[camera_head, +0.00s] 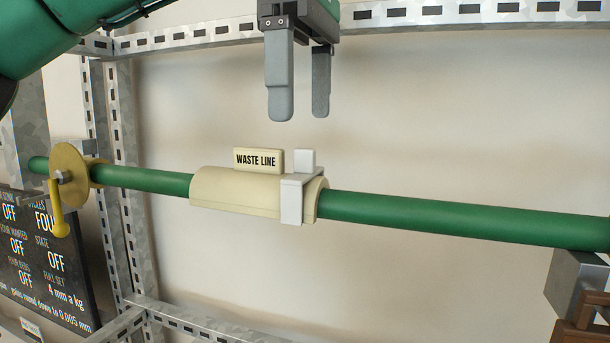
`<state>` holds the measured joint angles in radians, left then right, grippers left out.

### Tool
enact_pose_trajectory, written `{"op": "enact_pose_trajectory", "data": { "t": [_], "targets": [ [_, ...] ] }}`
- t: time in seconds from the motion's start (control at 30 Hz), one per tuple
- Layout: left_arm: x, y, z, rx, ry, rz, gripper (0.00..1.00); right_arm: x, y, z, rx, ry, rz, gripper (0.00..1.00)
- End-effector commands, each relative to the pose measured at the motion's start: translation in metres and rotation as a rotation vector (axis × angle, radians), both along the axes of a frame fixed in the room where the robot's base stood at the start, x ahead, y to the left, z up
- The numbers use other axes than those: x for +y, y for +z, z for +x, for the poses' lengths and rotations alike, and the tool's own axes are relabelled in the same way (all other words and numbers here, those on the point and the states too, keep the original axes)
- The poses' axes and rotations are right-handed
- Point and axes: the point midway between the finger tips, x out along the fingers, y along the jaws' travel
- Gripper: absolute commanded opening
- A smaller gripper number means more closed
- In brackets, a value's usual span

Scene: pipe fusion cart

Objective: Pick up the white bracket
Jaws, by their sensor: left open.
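The white bracket (292,198) sits over the right end of a cream half-round cover (235,192) on the green pipe (450,219). A small white block stands up from its top, and a flat strip hangs down its front. My left gripper (298,112) hangs from the top of the view, above the bracket, its two grey fingers pointing down. The fingers are apart with nothing between them, and there is a clear gap down to the bracket. My right gripper is not in view.
A "WASTE LINE" label (259,160) stands on the cover just left of the bracket's block. A yellow flange with a handle (69,178) is on the pipe at left, before a dark text board (45,262). Slotted metal rails (200,36) frame the space. A grey block (577,280) supports the pipe at right.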

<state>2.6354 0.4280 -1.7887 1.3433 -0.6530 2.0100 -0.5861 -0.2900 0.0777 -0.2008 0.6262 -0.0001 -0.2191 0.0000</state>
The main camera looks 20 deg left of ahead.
Motion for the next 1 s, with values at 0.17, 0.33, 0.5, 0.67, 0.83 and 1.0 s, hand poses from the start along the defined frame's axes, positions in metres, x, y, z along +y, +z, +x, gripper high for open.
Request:
{"op": "enact_pose_trajectory", "data": {
  "t": [0.17,0.33,0.5,0.67,0.83,1.0],
  "targets": [
    [0.000,-0.021,0.000,0.003,-0.003,-0.001,0.95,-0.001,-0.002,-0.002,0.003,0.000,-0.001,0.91],
    [0.000,-0.033,0.000,-0.001,-0.001,-0.002,0.95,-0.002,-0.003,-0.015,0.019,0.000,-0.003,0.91],
    [0.000,-0.037,0.000,-0.003,0.001,-0.002,0.95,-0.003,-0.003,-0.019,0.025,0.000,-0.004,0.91],
    [0.000,-0.049,-0.001,0.000,-0.001,-0.002,0.95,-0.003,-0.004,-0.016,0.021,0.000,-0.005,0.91],
    [-0.001,-0.067,-0.001,0.000,-0.001,-0.002,0.95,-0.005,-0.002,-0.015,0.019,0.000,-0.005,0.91],
    [-0.001,-0.082,-0.001,-0.001,-0.001,-0.001,0.95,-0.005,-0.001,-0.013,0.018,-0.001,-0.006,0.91]
  ]
}}
